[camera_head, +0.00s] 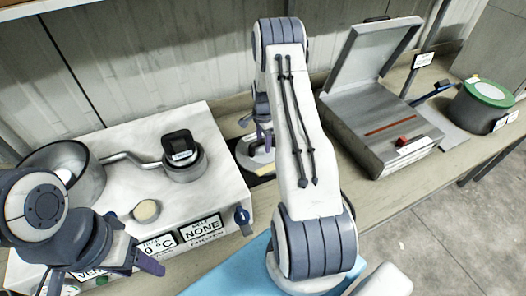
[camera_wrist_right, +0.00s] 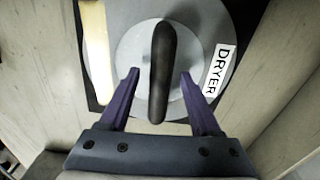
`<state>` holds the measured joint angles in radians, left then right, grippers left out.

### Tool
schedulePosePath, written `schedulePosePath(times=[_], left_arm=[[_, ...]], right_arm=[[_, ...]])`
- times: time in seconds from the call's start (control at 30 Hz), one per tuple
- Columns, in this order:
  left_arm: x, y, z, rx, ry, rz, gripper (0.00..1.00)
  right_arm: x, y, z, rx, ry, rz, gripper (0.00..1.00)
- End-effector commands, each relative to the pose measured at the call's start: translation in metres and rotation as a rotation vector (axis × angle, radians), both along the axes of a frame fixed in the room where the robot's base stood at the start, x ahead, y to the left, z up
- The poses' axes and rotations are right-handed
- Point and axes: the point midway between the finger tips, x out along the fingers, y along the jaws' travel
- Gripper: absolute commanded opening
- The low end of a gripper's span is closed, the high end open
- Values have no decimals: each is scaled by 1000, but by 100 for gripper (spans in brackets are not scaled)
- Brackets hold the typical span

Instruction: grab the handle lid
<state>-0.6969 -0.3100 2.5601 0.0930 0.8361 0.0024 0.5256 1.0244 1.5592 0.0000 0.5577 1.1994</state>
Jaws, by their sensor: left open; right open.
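The lid (camera_wrist_right: 138,50) is a round grey disc with an upright black bar handle (camera_wrist_right: 161,75) and a white DRYER label, seen in the right wrist view. My right gripper (camera_wrist_right: 158,75) is open, with one purple finger on each side of the handle and gaps between. In the head view the lid (camera_head: 256,160) is partly hidden by my right arm, and the right gripper (camera_head: 262,138) is above it. My left gripper (camera_head: 135,242) is open and empty at the lower left, in front of the white bench unit.
A green-topped pot (camera_head: 487,98) stands far right.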

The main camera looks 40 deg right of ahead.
Motion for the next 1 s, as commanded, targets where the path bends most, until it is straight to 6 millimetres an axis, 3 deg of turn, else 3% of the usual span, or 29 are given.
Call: schedulePosePath(times=[0.23, 0.27, 0.4, 0.43, 1.0], left_arm=[[0, 0, 0, 0, 0, 0, 59], [0, 0, 0, 0, 0, 0, 59], [0, 0, 0, 0, 0, 0, 59], [0, 0, 0, 0, 0, 0, 59], [0, 0, 0, 0, 0, 0, 59]], right_arm=[[0, 0, 0, 0, 0, 0, 64], [0, 0, 0, 0, 0, 0, 60], [0, 0, 0, 0, 0, 0, 7], [0, 0, 0, 0, 0, 0, 0], [0, 0, 0, 0, -1, 0, 0]])
